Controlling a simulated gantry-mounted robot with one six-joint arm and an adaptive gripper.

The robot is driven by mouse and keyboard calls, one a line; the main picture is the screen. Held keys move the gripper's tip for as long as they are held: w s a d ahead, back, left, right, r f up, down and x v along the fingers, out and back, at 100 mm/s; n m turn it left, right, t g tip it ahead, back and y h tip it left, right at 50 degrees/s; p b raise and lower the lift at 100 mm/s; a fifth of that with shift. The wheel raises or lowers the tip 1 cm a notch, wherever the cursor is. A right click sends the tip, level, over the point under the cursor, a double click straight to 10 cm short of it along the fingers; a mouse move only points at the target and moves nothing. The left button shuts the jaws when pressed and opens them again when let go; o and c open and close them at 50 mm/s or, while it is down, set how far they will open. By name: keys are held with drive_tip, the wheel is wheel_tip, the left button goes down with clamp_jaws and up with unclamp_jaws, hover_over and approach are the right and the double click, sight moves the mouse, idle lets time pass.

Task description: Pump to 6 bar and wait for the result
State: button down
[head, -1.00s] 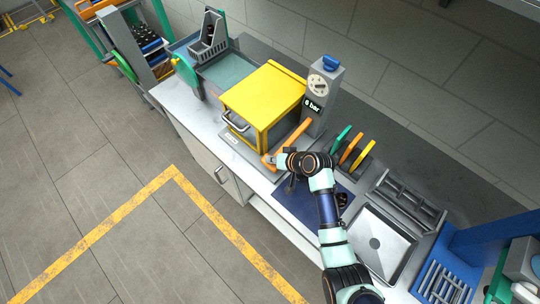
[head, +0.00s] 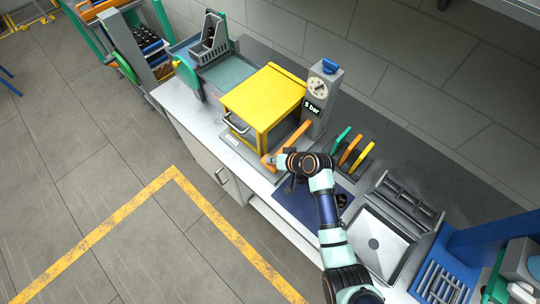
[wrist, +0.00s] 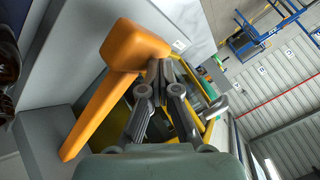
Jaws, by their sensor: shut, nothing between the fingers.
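The pump unit is a grey column (head: 323,95) with a round white dial (head: 318,88) and a small dark display (head: 313,108) that appears to read 5 bar. A long orange lever (head: 292,143) runs from the column's foot towards the bench front. My gripper (head: 277,161) is at the lever's near end in the head view. In the wrist view the lever's thick orange end (wrist: 135,45) is beside my shut fingertips (wrist: 165,68); they seem to touch or nearly touch it, with nothing between them. The yellow chamber (head: 262,98) with a grey handle stands shut left of the lever.
A grey holder (head: 212,42) with a dark bottle stands at the back left beside a green wheel-like part (head: 186,75). Green, orange and yellow upright plates (head: 352,150) stand right of the pump. A silver tray (head: 374,241) lies further right.

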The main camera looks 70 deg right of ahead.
drive_tip(key=shift+r+p, duration=2.2)
drive_tip(key=shift+r, duration=0.35)
wheel_tip(320, 180, up, 5)
drive_tip(key=p, duration=0.4)
drive_tip(key=shift+p, duration=0.3)
